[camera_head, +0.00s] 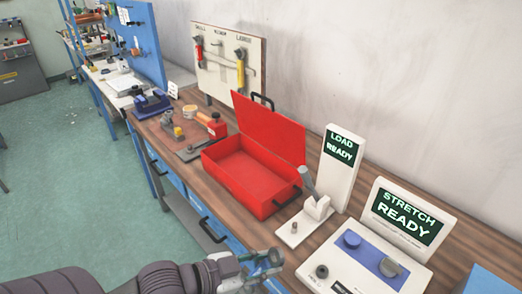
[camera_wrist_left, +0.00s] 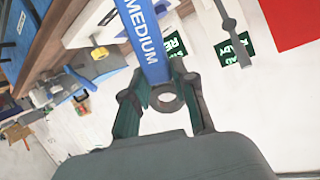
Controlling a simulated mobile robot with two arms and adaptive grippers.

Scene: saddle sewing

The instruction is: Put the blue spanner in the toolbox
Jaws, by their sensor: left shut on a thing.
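The blue spanner (camera_wrist_left: 146,40), marked MEDIUM, is between the fingers of my left gripper (camera_wrist_left: 162,88) in the left wrist view. The gripper is shut on it near its ring end. In the head view my left gripper (camera_head: 266,262) is at the bottom, in front of the bench edge, below and apart from the toolbox. The spanner is hard to make out there. The red toolbox (camera_head: 232,190) stands on the bench with its lid raised, and its visible inside looks empty. A red part of it probably shows in the left wrist view (camera_wrist_left: 292,20). My right gripper is not in view.
Right of the toolbox stand a white device with a LOAD READY screen (camera_head: 340,165) and a console reading STRETCH READY (camera_head: 400,215). Left of it are a red bottle (camera_head: 217,127) and small tools. A tool board (camera_head: 225,60) stands behind.

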